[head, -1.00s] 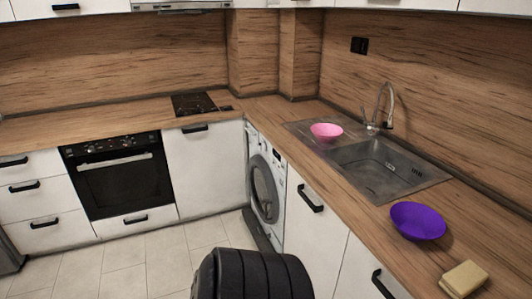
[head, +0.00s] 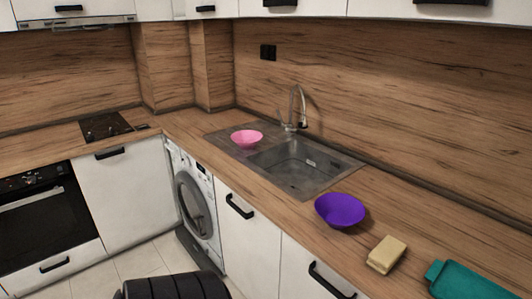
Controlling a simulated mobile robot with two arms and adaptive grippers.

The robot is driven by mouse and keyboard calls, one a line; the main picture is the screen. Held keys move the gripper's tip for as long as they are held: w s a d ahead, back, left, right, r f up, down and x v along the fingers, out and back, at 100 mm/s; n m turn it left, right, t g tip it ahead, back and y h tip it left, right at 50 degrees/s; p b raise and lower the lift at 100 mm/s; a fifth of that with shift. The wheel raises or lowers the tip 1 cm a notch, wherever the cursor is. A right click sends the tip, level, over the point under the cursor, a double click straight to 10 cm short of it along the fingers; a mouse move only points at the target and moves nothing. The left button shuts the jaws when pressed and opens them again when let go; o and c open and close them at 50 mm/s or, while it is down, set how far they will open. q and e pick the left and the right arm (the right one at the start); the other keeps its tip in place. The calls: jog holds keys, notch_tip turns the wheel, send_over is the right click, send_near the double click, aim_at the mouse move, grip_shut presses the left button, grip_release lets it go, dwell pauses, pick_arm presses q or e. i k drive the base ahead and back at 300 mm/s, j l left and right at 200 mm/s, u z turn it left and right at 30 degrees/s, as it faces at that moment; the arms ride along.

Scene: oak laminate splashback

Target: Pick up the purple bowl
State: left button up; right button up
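The purple bowl (head: 340,210) stands upright on the wooden counter, just right of the sink, near the counter's front edge. It looks empty. Neither of my grippers shows in the head view, so their state and distance from the bowl cannot be seen. A black ribbed part at the bottom edge is likely mine.
A yellow sponge (head: 387,254) lies right of the bowl, and a teal object (head: 469,281) lies beyond it, cut off at the edge. A pink bowl (head: 246,139) sits on the drainer of the sink (head: 300,185). The tap (head: 297,108) stands behind. Cabinet handles (head: 239,206) protrude in front.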

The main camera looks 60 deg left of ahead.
aim_at(340, 211)
jog(key=i+j+u, duration=0.1)
jog(key=u, duration=1.35)
jog(key=j, duration=0.2)
jog(key=i, duration=0.05)
